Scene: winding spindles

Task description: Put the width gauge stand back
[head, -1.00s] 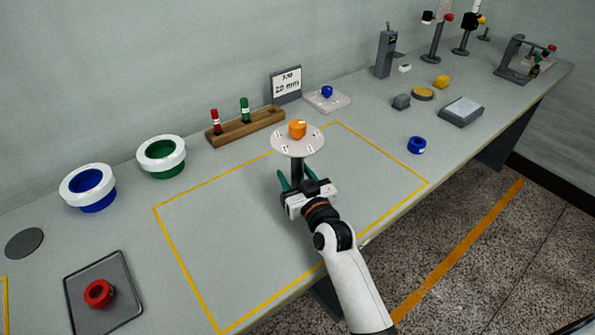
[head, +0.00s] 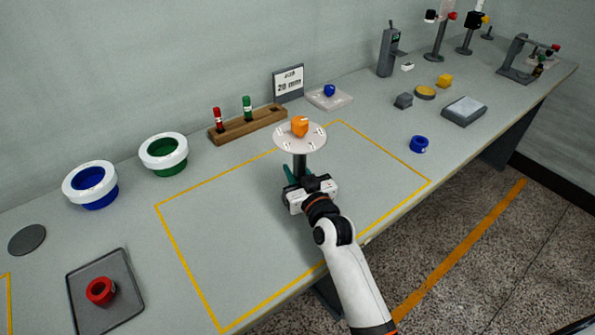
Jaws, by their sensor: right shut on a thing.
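A stand with a round, light, slotted plate (head: 288,139) on a dark post (head: 299,166) is in the middle of the head view; I take it as the width gauge stand. An orange block (head: 299,127) rests on its plate. My right gripper (head: 298,176) is shut on the post below the plate, its teal fingers close against it. The stand looks upright. Its foot is hidden behind the gripper, so I cannot tell whether it touches the table. My left gripper is not in view.
A yellow outline (head: 187,266) marks a mostly clear area of the table. Behind it stand a wooden rack (head: 250,124) with red and green pegs and a "20 mm" sign (head: 289,84). A blue ring (head: 419,144) lies to the right, a tray (head: 82,314) with a red ring front left.

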